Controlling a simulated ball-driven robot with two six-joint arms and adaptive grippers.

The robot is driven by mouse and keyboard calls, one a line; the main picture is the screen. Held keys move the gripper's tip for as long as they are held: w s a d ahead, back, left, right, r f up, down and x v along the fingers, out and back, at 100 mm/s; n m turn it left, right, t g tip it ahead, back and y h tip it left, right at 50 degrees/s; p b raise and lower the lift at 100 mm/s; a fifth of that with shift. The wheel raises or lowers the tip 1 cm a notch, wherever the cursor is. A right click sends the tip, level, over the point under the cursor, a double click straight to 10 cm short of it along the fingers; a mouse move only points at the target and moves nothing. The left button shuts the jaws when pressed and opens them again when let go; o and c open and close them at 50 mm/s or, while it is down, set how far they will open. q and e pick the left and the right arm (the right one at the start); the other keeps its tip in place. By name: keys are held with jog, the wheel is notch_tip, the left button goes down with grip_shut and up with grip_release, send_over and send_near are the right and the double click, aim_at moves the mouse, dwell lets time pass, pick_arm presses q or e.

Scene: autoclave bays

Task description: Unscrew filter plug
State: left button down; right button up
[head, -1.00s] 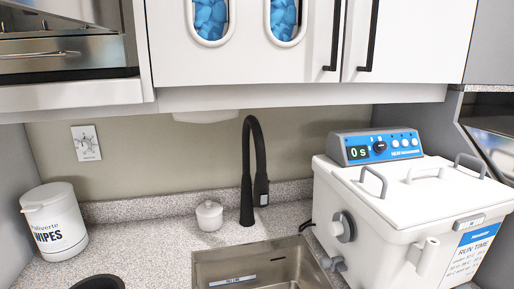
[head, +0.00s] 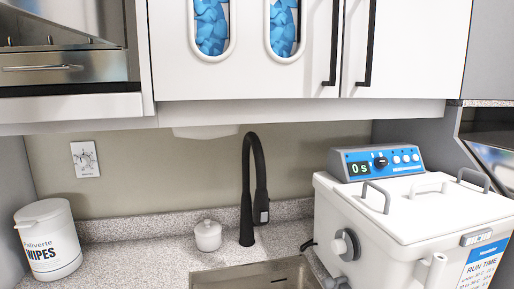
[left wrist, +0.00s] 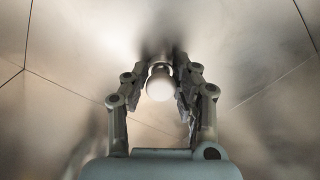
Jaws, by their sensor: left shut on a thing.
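In the left wrist view, my left gripper (left wrist: 161,85) is shut on a small, round, pale knob (left wrist: 160,86), which looks like the filter plug. The fingers press it from both sides. Its pale rounded end faces the camera, and its far part and base are hidden or dim. Smooth metal walls with seams surround it; I cannot tell how it is seated. Neither gripper shows in the head view.
In the head view, a metal sink (head: 235,279) lies below a black faucet (head: 247,190). A small white lidded jar (head: 208,236) stands left of it, a wipes tub (head: 48,242) at far left. A white cleaning unit (head: 410,215) with a blue control panel stands at right.

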pick_arm(q)
jog(key=n, duration=0.1)
jog(key=n+b, duration=0.1)
jog(key=n, duration=0.1)
jog(key=shift+f, duration=0.3)
jog(key=shift+r+n, duration=0.1)
jog(key=shift+n, duration=0.9)
jog(key=n+b, duration=0.1)
jog(key=n, duration=0.1)
jog(key=n+b, duration=0.1)
jog(key=shift+a+f+n, duration=0.1)
jog(key=shift+f+n, duration=0.1)
jog(key=shift+n, duration=0.2)
jog(key=n+b, duration=0.1)
jog(key=n, duration=0.1)
jog(key=shift+r+n, duration=0.1)
jog(key=shift+n, duration=0.2)
